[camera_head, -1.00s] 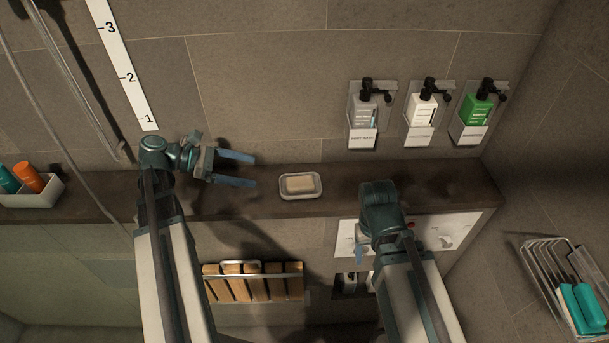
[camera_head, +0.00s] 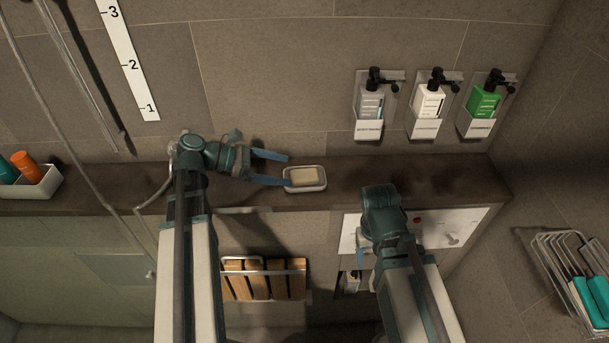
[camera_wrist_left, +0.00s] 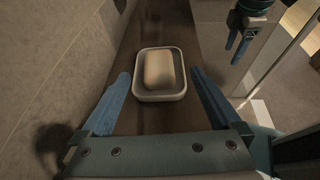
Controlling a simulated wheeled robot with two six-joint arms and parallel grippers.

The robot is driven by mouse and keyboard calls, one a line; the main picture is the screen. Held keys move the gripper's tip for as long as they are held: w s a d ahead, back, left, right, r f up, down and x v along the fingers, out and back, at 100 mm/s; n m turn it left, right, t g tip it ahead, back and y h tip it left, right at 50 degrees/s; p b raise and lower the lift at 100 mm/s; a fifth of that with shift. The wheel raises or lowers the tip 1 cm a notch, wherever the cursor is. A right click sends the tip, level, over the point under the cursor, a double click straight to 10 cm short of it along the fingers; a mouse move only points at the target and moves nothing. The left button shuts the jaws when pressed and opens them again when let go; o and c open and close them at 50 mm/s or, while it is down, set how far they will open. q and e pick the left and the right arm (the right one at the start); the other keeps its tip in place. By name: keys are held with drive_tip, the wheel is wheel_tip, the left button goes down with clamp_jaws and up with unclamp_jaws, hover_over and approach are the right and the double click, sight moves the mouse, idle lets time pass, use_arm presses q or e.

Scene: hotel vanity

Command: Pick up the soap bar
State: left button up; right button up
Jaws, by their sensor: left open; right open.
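A cream soap bar (camera_head: 304,174) lies in a white rectangular soap dish (camera_head: 306,188) on the dark ledge. My left gripper (camera_head: 287,170) is open and level with the dish, its blue fingertips at the dish's left edge. In the left wrist view the soap bar (camera_wrist_left: 159,70) and the dish (camera_wrist_left: 160,97) show ahead, centred between the open fingers (camera_wrist_left: 160,82). The fingers are not closed on anything. My right gripper (camera_head: 364,243) hangs in front of the ledge, right of the dish, mostly hidden behind its own wrist; it also shows in the left wrist view (camera_wrist_left: 238,45).
The wall stands close behind the ledge (camera_head: 450,185). Several dispensers (camera_head: 429,104) hang on it at right. A white box with bottles (camera_head: 37,187) stands at the far left of the ledge. A wooden slatted seat (camera_head: 265,279) and a wire rack (camera_head: 570,265) are lower down.

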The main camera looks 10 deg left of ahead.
sight(305, 173)
use_arm(q)
drive_tip(key=b+x, duration=0.1)
drive_tip(key=x, duration=0.3)
drive_tip(key=shift+a+f, duration=0.15)
drive_tip(key=shift+w+d+b, duration=0.2)
drive_tip(key=shift+d+b, duration=0.1)
drive_tip(key=shift+d, duration=0.05)
drive_tip(key=c, duration=1.5)
